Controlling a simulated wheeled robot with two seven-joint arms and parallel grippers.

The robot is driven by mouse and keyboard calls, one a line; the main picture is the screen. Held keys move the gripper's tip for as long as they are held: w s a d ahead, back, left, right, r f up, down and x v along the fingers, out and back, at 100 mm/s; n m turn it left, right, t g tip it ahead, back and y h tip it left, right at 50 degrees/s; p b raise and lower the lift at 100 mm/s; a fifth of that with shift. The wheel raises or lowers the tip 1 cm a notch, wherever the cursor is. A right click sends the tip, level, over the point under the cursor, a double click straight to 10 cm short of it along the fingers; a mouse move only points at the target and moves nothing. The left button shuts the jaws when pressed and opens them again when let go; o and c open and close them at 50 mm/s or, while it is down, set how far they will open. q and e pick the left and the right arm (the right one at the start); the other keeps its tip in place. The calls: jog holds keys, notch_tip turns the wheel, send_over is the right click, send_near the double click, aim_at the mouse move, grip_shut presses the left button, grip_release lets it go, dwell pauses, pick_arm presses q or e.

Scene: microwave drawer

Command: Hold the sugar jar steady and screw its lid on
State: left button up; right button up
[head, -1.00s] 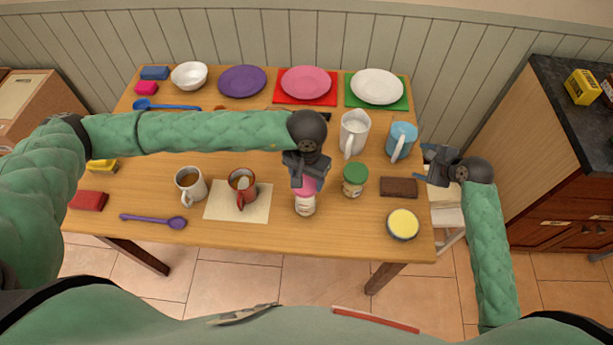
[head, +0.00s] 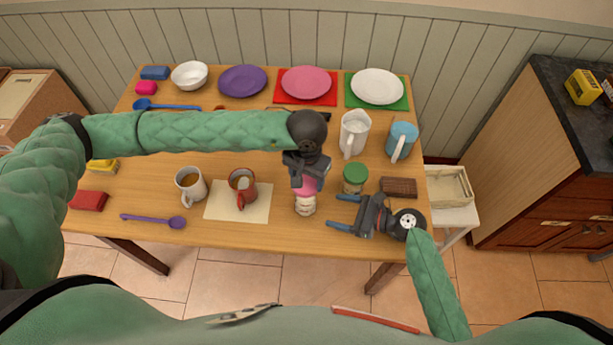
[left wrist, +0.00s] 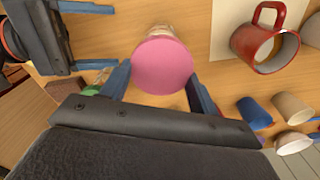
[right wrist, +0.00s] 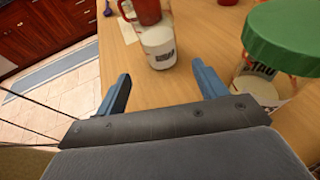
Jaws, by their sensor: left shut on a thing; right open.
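The sugar jar (head: 305,207), clear with white contents, stands upright near the table's front edge. Its pink lid (head: 307,188) is between the fingers of my left gripper (head: 306,178), which is shut on it from above. The lid fills the gap in the left wrist view (left wrist: 165,65). I cannot tell whether lid and jar touch. My right gripper (head: 343,211) is open and low, right of the jar, its fingers pointing at it. In the right wrist view the jar (right wrist: 160,48) lies beyond the open fingertips, apart from them.
A green-lidded jar (head: 355,178) stands just behind my right gripper, with a brown block (head: 399,187) beside it. A red mug (head: 242,184) on a cream mat (head: 222,211) is left of the sugar jar. Pitchers (head: 354,133) stand behind.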

aim_at(309, 204)
jog(key=shift+x, duration=5)
jog(key=c, duration=0.7)
jog(key=shift+o, duration=0.2)
